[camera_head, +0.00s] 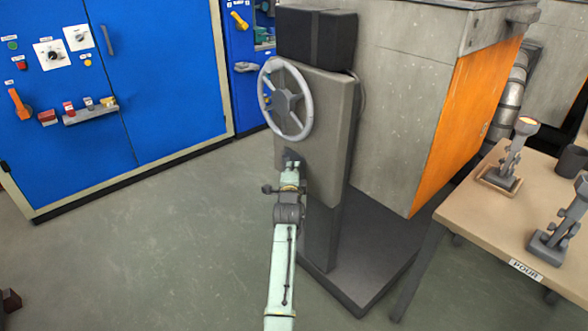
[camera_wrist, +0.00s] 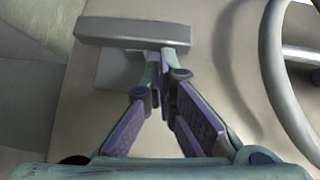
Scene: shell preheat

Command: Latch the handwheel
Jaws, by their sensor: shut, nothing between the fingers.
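The grey handwheel (camera_head: 288,101) with its spokes and hub is mounted on the upper front of a grey pedestal. Part of its rim (camera_wrist: 276,75) curves down the right side of the wrist view. A grey bar (camera_wrist: 133,32) on a small plate sits on the pedestal face in the wrist view, left of the rim. It looks like a latch handle. My gripper (camera_head: 291,161) is just below the wheel. In the wrist view its fingers (camera_wrist: 164,62) are shut, with their tips close to the bar's lower edge. I cannot tell whether they touch it. Nothing is held.
A black box (camera_head: 316,36) tops the pedestal (camera_head: 335,120), with a large housing with an orange side (camera_head: 465,115) behind. A blue control cabinet (camera_head: 160,90) stands left. A table marked POUR (camera_head: 480,228) with grey stands is at right.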

